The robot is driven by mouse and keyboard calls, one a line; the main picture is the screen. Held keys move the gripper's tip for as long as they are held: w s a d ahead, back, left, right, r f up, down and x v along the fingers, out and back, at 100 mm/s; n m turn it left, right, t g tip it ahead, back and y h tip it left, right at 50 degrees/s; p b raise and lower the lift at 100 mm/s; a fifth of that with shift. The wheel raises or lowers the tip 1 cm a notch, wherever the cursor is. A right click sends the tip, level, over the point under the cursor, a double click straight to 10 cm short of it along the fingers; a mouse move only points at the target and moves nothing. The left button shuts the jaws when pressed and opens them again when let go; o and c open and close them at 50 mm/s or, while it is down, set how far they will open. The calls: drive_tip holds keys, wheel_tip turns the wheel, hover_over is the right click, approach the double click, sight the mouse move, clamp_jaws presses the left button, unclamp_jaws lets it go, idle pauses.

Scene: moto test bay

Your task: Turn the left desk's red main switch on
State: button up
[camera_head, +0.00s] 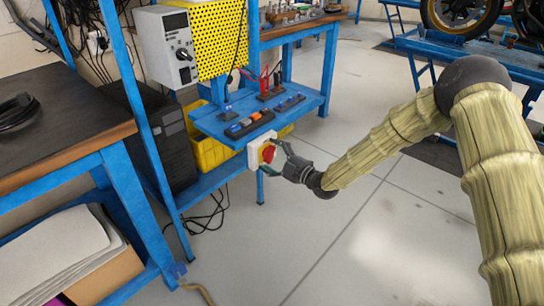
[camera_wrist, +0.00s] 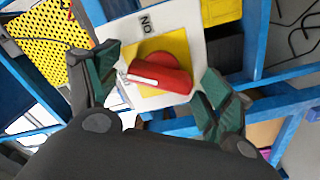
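The red main switch (camera_head: 268,153) is a red rotary knob on a yellow plate in a white box, fixed at the front edge of the blue desk shelf. In the wrist view the red knob (camera_wrist: 160,77) lies between my fingers, its handle slanted in the picture, on the yellow plate (camera_wrist: 178,46). The word "ON" shows on the white housing (camera_wrist: 130,32) above it. My gripper (camera_head: 277,156) is open in front of the switch, a finger to each side of the knob. In the wrist view my gripper (camera_wrist: 160,85) shows gaps between both fingers and the knob.
A blue shelf (camera_head: 215,125) with a row of small switches (camera_head: 262,118) is just above the switch box. A yellow bin (camera_head: 208,152) and a black computer case (camera_head: 165,135) stand behind. A dark-topped bench (camera_head: 60,125) is at left.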

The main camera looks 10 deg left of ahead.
drive_tip(key=c, duration=0.9)
drive_tip(key=shift+c, duration=0.2)
drive_tip(key=shift+m, duration=0.4)
drive_tip(key=m, duration=0.4)
drive_tip(key=shift+r+m, duration=0.1)
drive_tip(key=shift+m, duration=0.3)
drive_tip(key=m, duration=0.5)
drive_tip(key=shift+w+d+m, duration=0.1)
drive_tip(key=shift+m, duration=0.2)
drive_tip(key=o, duration=1)
